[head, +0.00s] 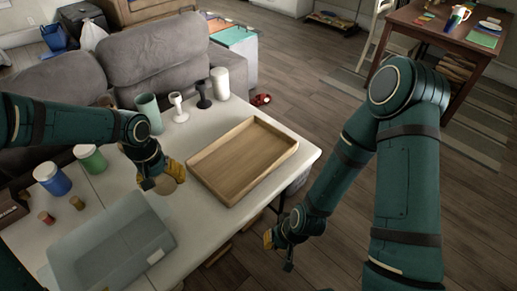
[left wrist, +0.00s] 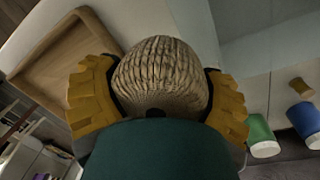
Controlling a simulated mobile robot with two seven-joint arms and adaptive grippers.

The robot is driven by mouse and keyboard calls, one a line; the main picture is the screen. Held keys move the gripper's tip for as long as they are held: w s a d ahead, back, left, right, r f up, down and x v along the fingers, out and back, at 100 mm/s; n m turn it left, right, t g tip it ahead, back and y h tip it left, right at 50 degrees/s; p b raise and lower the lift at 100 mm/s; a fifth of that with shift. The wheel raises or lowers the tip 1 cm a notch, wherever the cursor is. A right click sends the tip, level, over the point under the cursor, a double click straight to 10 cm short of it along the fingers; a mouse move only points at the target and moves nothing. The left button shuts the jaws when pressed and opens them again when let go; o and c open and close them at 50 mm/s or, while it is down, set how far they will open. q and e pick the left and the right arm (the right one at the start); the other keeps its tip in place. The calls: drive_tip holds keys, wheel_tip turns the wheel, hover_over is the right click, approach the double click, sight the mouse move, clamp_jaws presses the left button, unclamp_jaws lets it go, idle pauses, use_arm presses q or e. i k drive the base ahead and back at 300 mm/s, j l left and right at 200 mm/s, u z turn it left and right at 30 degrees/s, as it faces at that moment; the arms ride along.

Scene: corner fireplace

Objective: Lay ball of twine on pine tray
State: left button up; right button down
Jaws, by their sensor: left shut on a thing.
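The ball of twine (left wrist: 160,72) is beige and ribbed, and fills the middle of the left wrist view. My left gripper (left wrist: 158,92) is shut on it, with a yellow finger on each side. In the head view the left gripper (head: 160,178) is over the white table, left of the pine tray, and the twine (head: 175,170) shows partly behind its fingers. The pine tray (head: 228,196) is shallow, rimmed and empty; it also shows in the left wrist view (left wrist: 62,62). My right gripper (head: 279,246) hangs beyond the table's right edge; its finger opening is unclear.
A grey translucent bin (head: 112,257) stands at the table's front left. Blue (head: 52,179) and green (head: 90,158) jars and small corks stand at left. A green cup (head: 149,113), two goblets and a white canister (head: 220,83) line the back, near a grey sofa (head: 155,45).

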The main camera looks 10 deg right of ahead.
sight(243, 158)
drive_tip(key=i+l+z, duration=0.45)
drive_tip(key=i+l, duration=0.3)
drive_tip(key=i, duration=0.15)
